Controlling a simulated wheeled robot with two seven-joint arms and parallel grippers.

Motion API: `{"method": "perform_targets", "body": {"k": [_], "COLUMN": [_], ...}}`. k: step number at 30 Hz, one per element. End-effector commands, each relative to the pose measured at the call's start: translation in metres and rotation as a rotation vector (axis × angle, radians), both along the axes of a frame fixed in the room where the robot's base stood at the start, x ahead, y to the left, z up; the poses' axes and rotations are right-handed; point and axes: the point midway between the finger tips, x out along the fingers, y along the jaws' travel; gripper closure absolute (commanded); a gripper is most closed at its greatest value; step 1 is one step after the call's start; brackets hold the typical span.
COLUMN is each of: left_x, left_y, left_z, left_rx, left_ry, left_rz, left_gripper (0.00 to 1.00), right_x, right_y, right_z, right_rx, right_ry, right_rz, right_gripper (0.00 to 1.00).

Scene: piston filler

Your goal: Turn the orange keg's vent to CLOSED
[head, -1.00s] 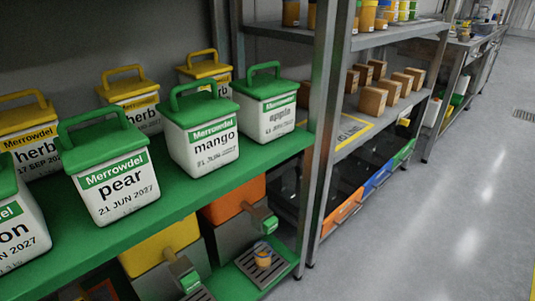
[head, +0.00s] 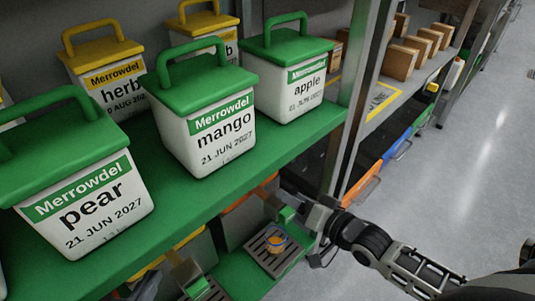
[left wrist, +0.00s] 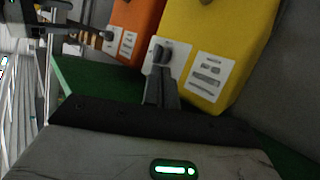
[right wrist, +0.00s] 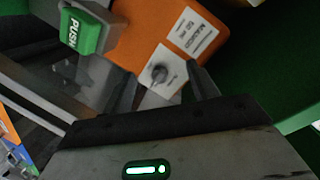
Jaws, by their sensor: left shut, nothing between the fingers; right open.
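The orange keg (right wrist: 145,38) fills the top of the right wrist view, with a dark vent knob (right wrist: 159,73) on a white plate. The plate's small print and the knob's setting are not readable. My right gripper (right wrist: 163,82) is open, its fingers on either side of the knob in that view; I cannot tell whether they touch it. In the head view the right gripper (head: 288,194) is under the green shelf at the orange keg (head: 246,201), mostly hidden. My left gripper (left wrist: 160,85) is shut and empty before the yellow keg's knob (left wrist: 161,54).
The yellow keg (left wrist: 218,42) stands beside the orange one. A green PUSH tap (right wrist: 82,31) juts from the orange keg. The green shelf (head: 178,205) with labelled tubs, including mango (head: 214,135), hangs overhead.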

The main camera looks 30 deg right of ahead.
Motion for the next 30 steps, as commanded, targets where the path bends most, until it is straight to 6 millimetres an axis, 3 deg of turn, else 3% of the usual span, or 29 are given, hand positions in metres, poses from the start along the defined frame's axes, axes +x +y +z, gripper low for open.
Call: {"method": "perform_targets", "body": {"k": [1, 3, 8, 14, 30], "left_x": [-0.005, -0.011, -0.017, -0.017, -0.013], "left_y": [-0.001, 0.002, 0.010, 0.008, -0.003], "left_z": [-0.003, -0.004, 0.000, 0.002, 0.010], "left_rx": [-0.013, -0.052, -0.100, -0.142, -0.349], "left_ry": [-0.020, -0.009, 0.009, 0.007, -0.015], "left_rz": [-0.005, 0.021, 0.057, 0.059, 0.044], "left_gripper": [1.00, 1.00, 1.00, 1.00, 1.00], "right_x": [0.008, 0.009, 0.010, 0.031, 0.132], "right_y": [-0.028, -0.053, -0.075, -0.070, -0.034], "right_z": [-0.002, -0.004, 0.006, 0.010, 0.009], "right_rx": [0.056, 0.107, 0.164, 0.177, 0.175], "right_ry": [-0.039, -0.088, -0.150, -0.164, -0.162], "right_rz": [-0.016, -0.009, 0.033, 0.042, 0.040], "right_gripper": [0.41, 0.41, 0.41, 0.41, 0.41]}}
